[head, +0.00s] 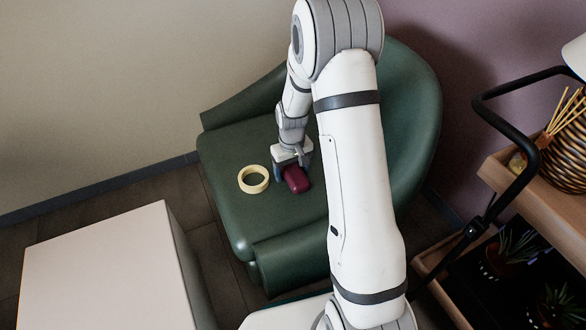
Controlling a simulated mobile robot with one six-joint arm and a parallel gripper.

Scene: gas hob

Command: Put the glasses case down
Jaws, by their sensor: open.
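The glasses case (296,180) is a small dark-red rounded case on the seat of the green armchair (240,205). My gripper (291,172) is at the case, pointing down, with one dark finger visible at the case's left side. The jaws are open around or just beside the case; the far finger is mostly hidden, so I cannot tell exactly. The case appears to rest on the seat.
A pale yellow ring (253,179) lies on the seat just left of the case. A white box-like table (105,270) stands at the lower left. A wooden cart (540,190) with a black handle, wicker vase and plants stands at the right. The front of the seat is clear.

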